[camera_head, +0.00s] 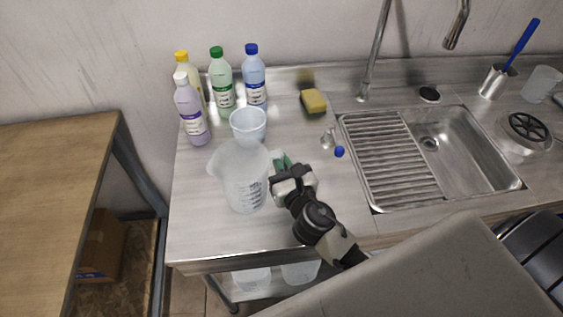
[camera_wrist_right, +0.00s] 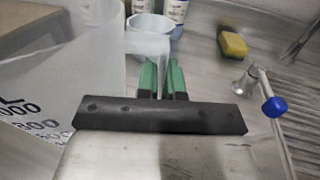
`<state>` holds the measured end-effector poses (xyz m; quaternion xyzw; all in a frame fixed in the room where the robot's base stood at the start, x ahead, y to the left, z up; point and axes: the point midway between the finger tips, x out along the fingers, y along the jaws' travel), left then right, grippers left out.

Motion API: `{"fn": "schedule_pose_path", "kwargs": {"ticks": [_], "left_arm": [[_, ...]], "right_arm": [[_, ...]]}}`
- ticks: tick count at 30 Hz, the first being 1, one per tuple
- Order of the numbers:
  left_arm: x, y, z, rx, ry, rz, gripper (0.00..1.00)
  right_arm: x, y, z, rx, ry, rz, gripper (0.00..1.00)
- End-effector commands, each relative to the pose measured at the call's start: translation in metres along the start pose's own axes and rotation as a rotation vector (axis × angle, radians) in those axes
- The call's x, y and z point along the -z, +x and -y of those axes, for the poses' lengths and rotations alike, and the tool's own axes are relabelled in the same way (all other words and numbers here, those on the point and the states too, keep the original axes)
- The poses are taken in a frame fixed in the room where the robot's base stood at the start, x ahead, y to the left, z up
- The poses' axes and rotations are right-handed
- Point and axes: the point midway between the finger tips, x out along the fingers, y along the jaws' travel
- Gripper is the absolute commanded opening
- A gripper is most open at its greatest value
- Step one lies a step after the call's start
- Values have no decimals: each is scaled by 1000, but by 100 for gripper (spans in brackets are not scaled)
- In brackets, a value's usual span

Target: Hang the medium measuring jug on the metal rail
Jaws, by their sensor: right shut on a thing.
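A large translucent measuring jug (camera_head: 243,178) with printed marks is at the front left of the steel counter. It fills the left of the right wrist view (camera_wrist_right: 95,85). My right gripper (camera_head: 280,160) is at the jug's right side. Its green fingers (camera_wrist_right: 161,78) are shut on a pale translucent strip, which appears to be the jug's handle. Whether the jug's base touches the counter is unclear. A smaller translucent jug or cup (camera_head: 248,124) stands behind it, also in the right wrist view (camera_wrist_right: 150,25). I cannot make out a metal rail. My left gripper is not in view.
Several bottles (camera_head: 222,82) stand at the back left. A yellow sponge (camera_head: 313,102) lies behind the gripper. A small tap with a blue knob (camera_head: 339,151) is to its right. The sink (camera_head: 440,140) and a tall faucet (camera_head: 374,55) are further right. The counter's front left is clear.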

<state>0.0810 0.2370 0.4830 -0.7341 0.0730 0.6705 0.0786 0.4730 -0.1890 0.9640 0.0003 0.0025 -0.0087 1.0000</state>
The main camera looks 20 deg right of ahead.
Motion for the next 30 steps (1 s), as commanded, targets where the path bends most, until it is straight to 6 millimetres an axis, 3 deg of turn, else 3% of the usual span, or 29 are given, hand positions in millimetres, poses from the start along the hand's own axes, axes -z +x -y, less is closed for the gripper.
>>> {"fn": "schedule_pose_path", "kwargs": {"ticks": [30], "left_arm": [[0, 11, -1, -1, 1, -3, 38]], "right_arm": [[13, 0, 0, 0, 0, 0, 0]]}}
